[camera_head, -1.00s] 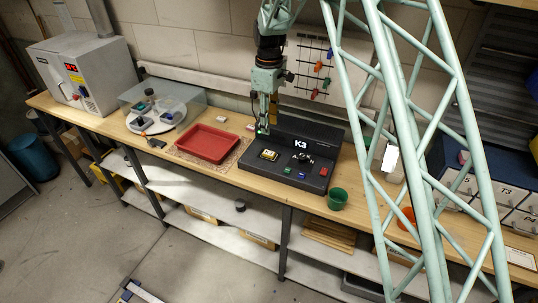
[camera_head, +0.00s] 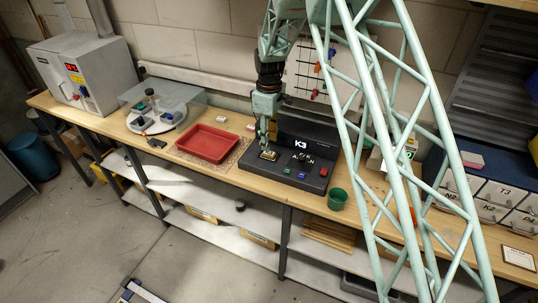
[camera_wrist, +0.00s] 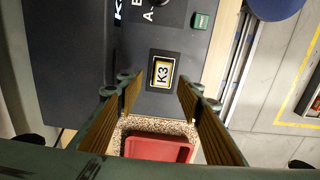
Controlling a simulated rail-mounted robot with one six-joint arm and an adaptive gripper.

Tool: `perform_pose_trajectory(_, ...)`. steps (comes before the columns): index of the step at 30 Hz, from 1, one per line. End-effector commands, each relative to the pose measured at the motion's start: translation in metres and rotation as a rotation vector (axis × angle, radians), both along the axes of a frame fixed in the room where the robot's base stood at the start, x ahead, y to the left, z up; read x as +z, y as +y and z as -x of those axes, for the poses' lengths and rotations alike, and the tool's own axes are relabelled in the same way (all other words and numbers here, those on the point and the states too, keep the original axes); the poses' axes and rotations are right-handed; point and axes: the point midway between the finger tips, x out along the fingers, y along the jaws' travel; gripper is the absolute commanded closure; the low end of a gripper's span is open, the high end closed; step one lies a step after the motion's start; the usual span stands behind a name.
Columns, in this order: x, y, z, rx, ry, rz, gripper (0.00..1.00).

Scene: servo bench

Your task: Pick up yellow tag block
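The yellow tag block (camera_head: 268,155) sits on the black K3 console (camera_head: 318,187), at its left part. In the wrist view, my gripper (camera_wrist: 160,88) is open, with one finger on each side below the block's image. Nothing is held between the fingers. I cannot tell the exact height of the fingertips above the block.
A red tray (camera_head: 207,144) lies on a speckled mat left of the console. A green cup (camera_head: 337,198) stands at the bench's front edge. A covered turntable (camera_head: 160,112) is further left.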

Motion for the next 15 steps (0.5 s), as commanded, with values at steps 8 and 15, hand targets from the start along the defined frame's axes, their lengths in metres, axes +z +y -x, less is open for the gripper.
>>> perform_pose_trajectory(8,0.000,0.000,0.000,0.000,0.000,0.000,0.66)
perform_pose_trajectory(15,-0.012,0.000,0.003,0.000,0.002,0.000,0.66)
